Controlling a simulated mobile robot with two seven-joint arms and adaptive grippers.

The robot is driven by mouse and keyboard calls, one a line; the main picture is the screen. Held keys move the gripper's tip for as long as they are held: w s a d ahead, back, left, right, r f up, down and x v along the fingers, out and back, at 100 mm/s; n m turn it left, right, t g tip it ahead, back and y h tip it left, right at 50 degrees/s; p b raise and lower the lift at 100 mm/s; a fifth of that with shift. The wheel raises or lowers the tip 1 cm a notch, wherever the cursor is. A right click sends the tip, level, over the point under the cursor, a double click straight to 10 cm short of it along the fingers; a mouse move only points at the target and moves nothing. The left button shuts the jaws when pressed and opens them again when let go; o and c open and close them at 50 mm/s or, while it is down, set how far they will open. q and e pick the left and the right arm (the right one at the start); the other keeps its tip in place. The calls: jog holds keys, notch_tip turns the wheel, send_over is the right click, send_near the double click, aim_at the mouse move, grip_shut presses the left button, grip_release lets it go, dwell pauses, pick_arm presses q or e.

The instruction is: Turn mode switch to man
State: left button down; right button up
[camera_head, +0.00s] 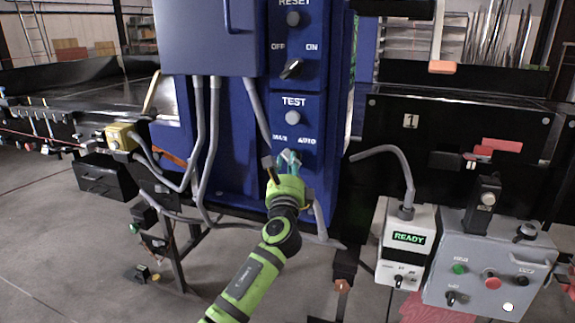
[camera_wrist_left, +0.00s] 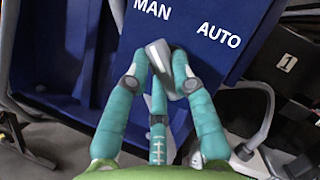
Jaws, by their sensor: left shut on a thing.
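The mode switch is a grey knob (camera_wrist_left: 160,57) below the MAN and AUTO labels on the blue panel in the left wrist view. Its upper end points up and left there, toward the MAN side. My left gripper (camera_wrist_left: 163,70) has its teal fingers closed around the knob, one on each side and a third below. In the head view my left gripper (camera_head: 289,158) is up against the blue cabinet (camera_head: 236,173), just under the MAN/AUTO labels, and hides most of the switch. My right gripper is not in view.
Above are a TEST button (camera_head: 292,117), an OFF/ON knob (camera_head: 291,68) and a RESET button (camera_head: 293,18). Grey conduits (camera_head: 201,140) run down left of my gripper. A READY box (camera_head: 407,240) and a grey control box (camera_head: 488,266) stand at lower right.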

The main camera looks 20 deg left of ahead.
pick_arm(q)
jog(key=c, duration=1)
grip_release()
jog(key=shift+c, duration=0.2)
jog(key=v, duration=1.2)
